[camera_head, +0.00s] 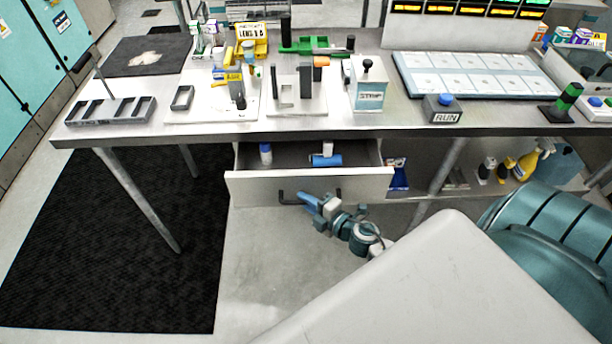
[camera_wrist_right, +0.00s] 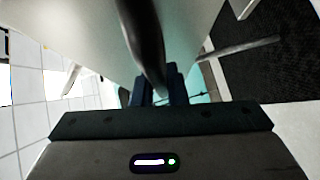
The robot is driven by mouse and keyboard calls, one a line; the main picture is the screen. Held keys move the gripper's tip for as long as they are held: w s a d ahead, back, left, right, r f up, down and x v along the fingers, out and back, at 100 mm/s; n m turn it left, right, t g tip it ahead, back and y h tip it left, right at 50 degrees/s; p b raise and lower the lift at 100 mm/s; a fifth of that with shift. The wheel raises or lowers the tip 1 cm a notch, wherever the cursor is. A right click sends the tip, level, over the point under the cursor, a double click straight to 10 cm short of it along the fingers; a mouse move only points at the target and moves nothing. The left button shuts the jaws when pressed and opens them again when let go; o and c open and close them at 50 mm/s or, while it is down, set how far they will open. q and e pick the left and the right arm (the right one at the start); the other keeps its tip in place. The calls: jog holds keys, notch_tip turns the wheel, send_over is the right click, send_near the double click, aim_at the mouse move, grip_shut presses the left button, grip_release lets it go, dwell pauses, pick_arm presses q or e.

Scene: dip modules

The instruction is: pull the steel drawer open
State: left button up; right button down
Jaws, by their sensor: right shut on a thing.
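The steel drawer (camera_head: 352,185) hangs under the bench and stands partly open. A white-capped bottle and a blue roll-like item lie inside it. Its dark bar handle (camera_head: 285,197) runs along the lower front. My right gripper (camera_head: 308,201) is at the handle, shut on it, and partly hides it. In the right wrist view the dark handle (camera_wrist_right: 145,50) runs down between the fingers of the right gripper (camera_wrist_right: 155,88). The left gripper is in neither view.
The bench (camera_head: 300,126) above the drawer carries fixtures, a STRIP block (camera_head: 370,88) and a RUN button box (camera_head: 443,109). Bench legs stand to the left and right. A black floor mat (camera_head: 110,240) lies at left. A lower shelf at right holds several bottles.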

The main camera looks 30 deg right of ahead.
jog(key=s+a+b, duration=0.1)
jog(key=s+a, duration=0.5)
jog(key=s, duration=0.5)
jog(key=shift+a, duration=0.3)
jog(key=c, duration=1.5)
grip_release()
jog(key=shift+o, duration=0.2)
jog(key=shift+w, duration=0.1)
